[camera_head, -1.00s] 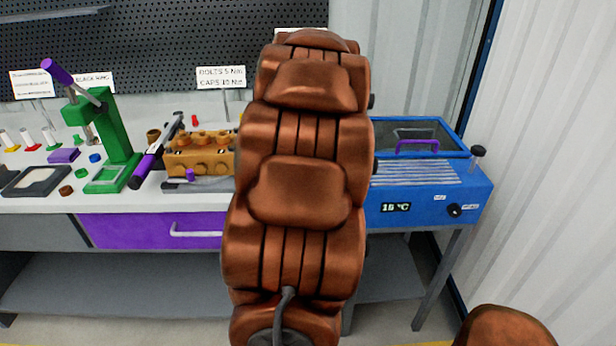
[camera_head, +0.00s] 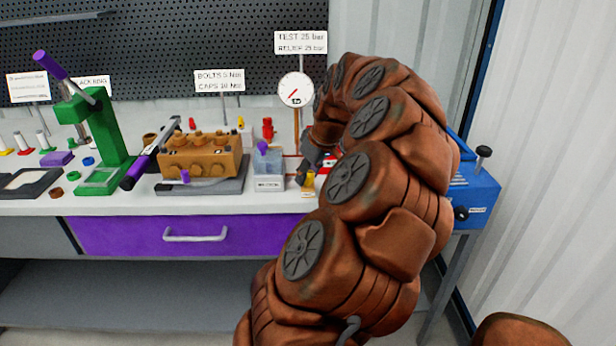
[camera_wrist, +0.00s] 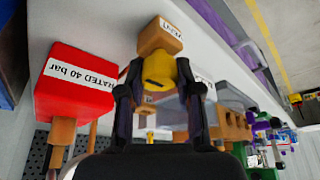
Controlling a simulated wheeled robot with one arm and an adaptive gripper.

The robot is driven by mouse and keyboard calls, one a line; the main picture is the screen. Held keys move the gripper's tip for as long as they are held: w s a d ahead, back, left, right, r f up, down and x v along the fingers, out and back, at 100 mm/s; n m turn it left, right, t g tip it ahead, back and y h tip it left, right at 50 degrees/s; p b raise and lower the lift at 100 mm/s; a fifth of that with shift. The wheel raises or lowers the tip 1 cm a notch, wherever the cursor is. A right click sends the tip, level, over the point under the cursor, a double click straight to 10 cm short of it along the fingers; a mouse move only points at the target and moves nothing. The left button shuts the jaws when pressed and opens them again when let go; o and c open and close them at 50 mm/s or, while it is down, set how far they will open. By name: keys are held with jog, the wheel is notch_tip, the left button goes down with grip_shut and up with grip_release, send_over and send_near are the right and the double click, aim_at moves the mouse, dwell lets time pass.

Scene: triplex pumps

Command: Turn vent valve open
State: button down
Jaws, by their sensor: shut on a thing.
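The vent valve is a yellow knob (camera_wrist: 159,70) on an orange-brown block with a small label that is hard to read, in the wrist view. Its yellow part (camera_head: 308,184) also shows low on the bench in the head view. My gripper (camera_wrist: 158,80) has one dark finger on each side of the yellow knob and is shut on it. In the head view my gripper (camera_head: 309,166) reaches down to the bench, right of the clear tank. The fingers hide the knob's sides, and its turn angle cannot be told.
A red block marked "RATED 40 bar" (camera_wrist: 75,85) stands close left of my gripper in the wrist view. A round gauge (camera_head: 296,89), a clear tank (camera_head: 269,170) and a brass pump block (camera_head: 200,160) stand nearby. The blue bath (camera_head: 473,195) is at the right.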

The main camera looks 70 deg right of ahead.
jog(key=shift+r, duration=0.1)
dwell(0.3)
jog(key=c, duration=0.8)
grip_release()
jog(key=v, duration=1.2)
jog(key=shift+d, duration=0.1)
